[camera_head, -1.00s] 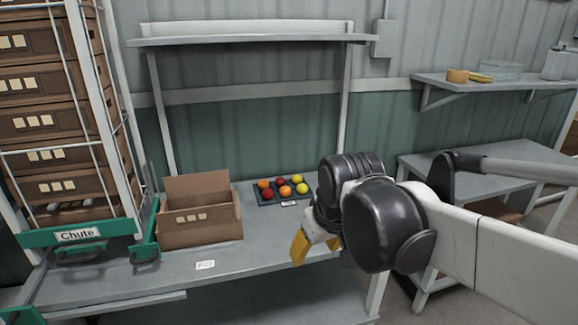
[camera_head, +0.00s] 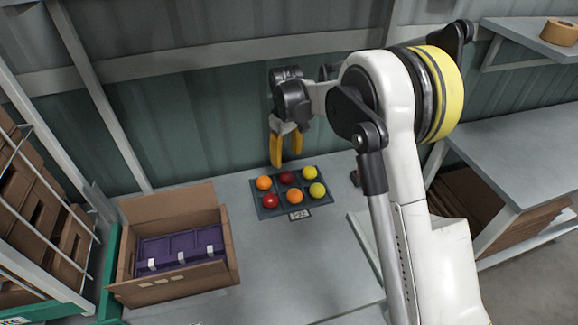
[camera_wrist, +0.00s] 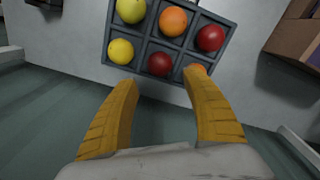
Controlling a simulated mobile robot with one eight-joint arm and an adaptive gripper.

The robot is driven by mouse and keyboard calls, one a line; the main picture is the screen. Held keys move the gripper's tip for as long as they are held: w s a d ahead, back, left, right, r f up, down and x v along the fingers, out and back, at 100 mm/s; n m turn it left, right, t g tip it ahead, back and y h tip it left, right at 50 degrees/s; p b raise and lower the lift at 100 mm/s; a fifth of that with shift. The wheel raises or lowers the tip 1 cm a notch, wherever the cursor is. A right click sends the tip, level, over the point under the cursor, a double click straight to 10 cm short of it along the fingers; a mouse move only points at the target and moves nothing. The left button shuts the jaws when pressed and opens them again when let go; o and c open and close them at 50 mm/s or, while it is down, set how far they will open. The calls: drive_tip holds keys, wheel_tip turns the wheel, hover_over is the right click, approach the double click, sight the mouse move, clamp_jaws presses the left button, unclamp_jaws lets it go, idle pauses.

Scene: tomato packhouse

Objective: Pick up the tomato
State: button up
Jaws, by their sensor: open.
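A dark tray (camera_head: 281,210) on the grey bench holds two rows of tomatoes. The back row has an orange tomato (camera_head: 264,183), a dark red tomato (camera_head: 287,178) and a yellow tomato (camera_head: 310,172). The front row has a red tomato (camera_head: 270,201), an orange tomato (camera_head: 294,196) and a yellow tomato (camera_head: 317,190). My gripper (camera_head: 287,160) is open and empty, yellow fingers pointing down, above the tray's back edge. In the wrist view, the back-row dark red tomato (camera_wrist: 160,63) shows just beyond and between the fingertips; the back-row orange tomato (camera_wrist: 195,70) is partly hidden by one finger.
An open cardboard box (camera_head: 176,290) with purple contents (camera_head: 180,246) stands left of the tray. A carton rack (camera_head: 35,220) is at far left. The wall (camera_head: 200,130) is close behind the bench. Bare bench top (camera_head: 325,260) lies in front of the tray.

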sight(287, 173)
drive_tip(key=f, duration=0.1)
drive_tip(key=f+b, duration=0.1)
drive_tip(key=f, duration=0.2)
drive_tip(key=shift+s+f, duration=0.2)
drive_tip(key=shift+s, duration=0.1)
drive_tip(key=f+b, duration=0.1)
drive_tip(key=f, duration=0.1)
drive_tip(key=f+b, duration=0.2)
drive_tip(key=f, duration=0.1)
drive_tip(key=shift+w+f, duration=0.35)
drive_tip(key=shift+r, duration=0.1)
drive_tip(key=c, duration=0.6)
